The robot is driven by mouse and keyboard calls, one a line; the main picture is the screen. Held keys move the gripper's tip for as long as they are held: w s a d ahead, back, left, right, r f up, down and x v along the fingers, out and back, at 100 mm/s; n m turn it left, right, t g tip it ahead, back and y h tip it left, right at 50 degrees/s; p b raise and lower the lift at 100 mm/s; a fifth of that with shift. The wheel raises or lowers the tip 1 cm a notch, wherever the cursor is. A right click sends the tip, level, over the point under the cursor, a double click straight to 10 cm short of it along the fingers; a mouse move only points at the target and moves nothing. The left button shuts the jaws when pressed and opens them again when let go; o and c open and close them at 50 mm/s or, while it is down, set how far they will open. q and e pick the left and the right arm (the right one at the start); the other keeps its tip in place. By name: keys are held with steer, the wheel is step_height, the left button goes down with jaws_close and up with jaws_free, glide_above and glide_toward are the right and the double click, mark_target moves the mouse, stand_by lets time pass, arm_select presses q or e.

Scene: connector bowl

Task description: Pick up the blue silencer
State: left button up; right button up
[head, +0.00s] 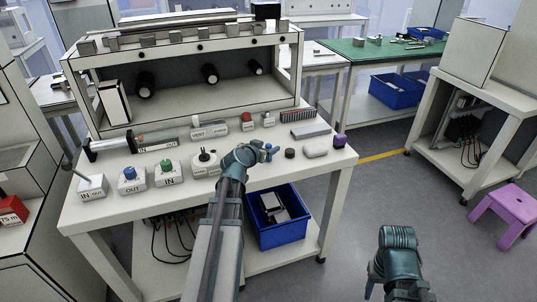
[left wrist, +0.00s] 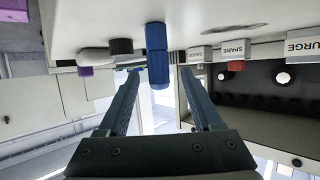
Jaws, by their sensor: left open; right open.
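The blue silencer (left wrist: 157,55) stands on the white table in the left wrist view, which shows the scene upside down. It lies between the lines of my left gripper's two fingers, near their tips, with a gap on each side. My left gripper (left wrist: 159,72) is open and empty. In the head view, my left gripper (head: 268,153) is low over the table's front part, and the silencer (head: 269,147) is only a small blue patch, mostly hidden by it. My right gripper (head: 371,284) is open, away from the table over the floor, partly hidden by its own wrist.
A black cap (head: 290,153), a white rounded piece (head: 316,150) and a purple piece (head: 339,141) lie right of the silencer. Labelled blocks, one with a blue knob (head: 129,173), stand left. A shelf box (head: 200,97) stands behind. A blue bin (head: 283,237) sits below.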

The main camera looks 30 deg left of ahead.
arm_select(q)
steer(key=b+x, duration=0.1)
steer(key=x, duration=0.3)
steer(key=shift+w, duration=0.15)
steer(key=shift+r, duration=0.1)
steer(key=shift+c, duration=0.2)
jaws_close()
